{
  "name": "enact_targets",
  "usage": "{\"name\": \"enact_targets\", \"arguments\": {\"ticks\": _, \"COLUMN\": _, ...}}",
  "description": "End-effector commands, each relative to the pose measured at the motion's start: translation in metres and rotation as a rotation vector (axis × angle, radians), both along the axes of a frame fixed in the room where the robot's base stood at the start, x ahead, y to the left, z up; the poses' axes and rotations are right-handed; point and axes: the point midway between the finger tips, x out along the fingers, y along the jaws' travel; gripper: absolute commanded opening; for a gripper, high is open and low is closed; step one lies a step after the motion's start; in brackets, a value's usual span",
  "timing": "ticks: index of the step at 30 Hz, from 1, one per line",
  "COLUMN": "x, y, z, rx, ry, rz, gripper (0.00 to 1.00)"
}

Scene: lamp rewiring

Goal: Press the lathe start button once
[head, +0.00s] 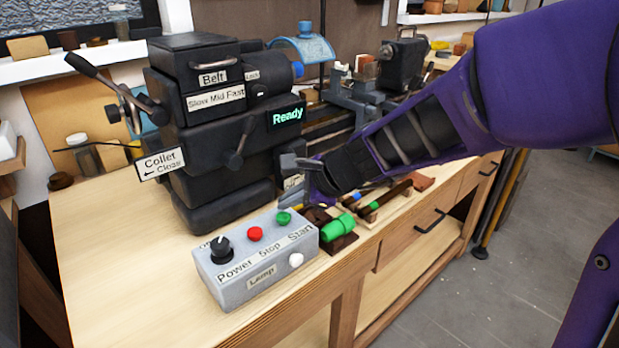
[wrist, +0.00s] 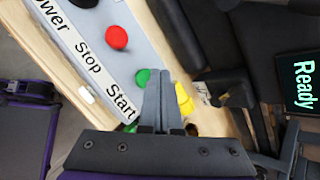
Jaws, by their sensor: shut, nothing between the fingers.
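The lathe (head: 215,130) is a dark machine on the bench, with a screen reading "Ready" (head: 287,116). The grey control box (head: 240,278) sits in front of it. The green start button (head: 283,217) is on its top at the right, above the "Start" label, and shows in the wrist view (wrist: 142,77). The red stop button (head: 255,233) is to its left. My gripper (head: 287,163) is shut and empty, above and behind the box in the head view. In the wrist view its fingertips (wrist: 164,73) appear just right of the green button; I cannot tell their height above it.
The collet lever (head: 90,67) sticks out left. Bare bench top (head: 110,240) lies left of the box.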

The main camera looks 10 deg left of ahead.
Motion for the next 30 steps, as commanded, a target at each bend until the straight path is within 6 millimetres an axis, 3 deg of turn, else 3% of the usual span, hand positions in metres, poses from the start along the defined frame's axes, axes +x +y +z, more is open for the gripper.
{"name": "enact_targets", "arguments": {"ticks": 30, "x": 0.0, "y": 0.0, "z": -0.012, "rx": 0.0, "ry": 0.001, "rz": -0.001, "gripper": 0.0}}
